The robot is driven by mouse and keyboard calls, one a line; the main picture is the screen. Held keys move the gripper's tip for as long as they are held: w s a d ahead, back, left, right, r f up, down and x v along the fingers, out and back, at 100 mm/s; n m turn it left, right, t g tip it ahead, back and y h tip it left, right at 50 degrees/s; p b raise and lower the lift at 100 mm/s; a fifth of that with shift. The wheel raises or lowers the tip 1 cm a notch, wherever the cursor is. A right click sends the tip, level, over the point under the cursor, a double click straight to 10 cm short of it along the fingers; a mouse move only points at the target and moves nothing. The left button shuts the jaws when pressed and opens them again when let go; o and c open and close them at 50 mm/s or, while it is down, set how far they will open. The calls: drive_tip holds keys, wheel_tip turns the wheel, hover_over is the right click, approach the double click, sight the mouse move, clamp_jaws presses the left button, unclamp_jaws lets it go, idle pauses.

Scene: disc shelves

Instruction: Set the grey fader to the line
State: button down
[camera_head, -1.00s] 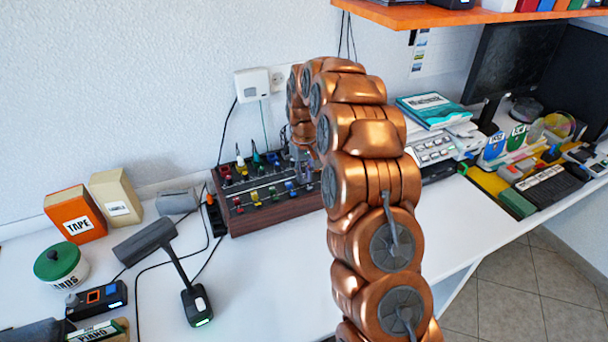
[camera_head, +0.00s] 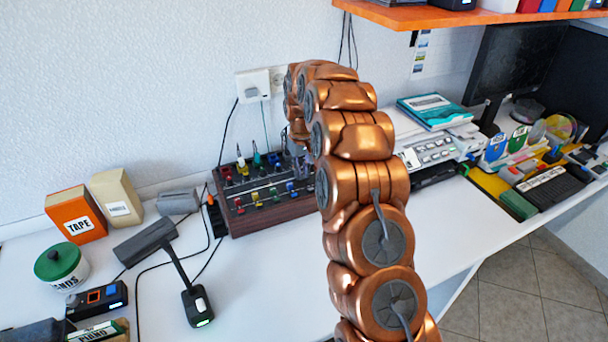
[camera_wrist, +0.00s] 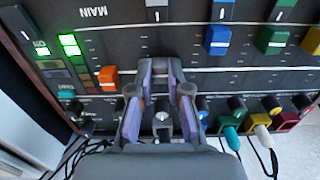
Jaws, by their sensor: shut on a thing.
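The mixer panel (camera_head: 262,216) with coloured faders stands on the white table against the wall. My gripper (camera_head: 302,170) is at its right part, mostly hidden by my arm. In the wrist view my gripper (camera_wrist: 160,72) points at the panel, its fingers between an orange fader (camera_wrist: 108,77) and a blue fader (camera_wrist: 217,40). The fingers are shut on what appears to be the grey fader; its cap is largely hidden between them.
Green (camera_wrist: 271,40) and yellow (camera_wrist: 313,40) faders lie right of the blue one. Several knobs (camera_wrist: 232,138) line the panel's near edge in the wrist view. A desk lamp-like device (camera_head: 175,262) stands left of the mixer.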

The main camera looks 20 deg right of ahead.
drive_tip(key=shift+w, duration=0.4)
drive_tip(key=c, duration=1.1)
unclamp_jaws()
drive_tip(key=shift+r, duration=0.1)
drive_tip(key=shift+r, duration=5.9)
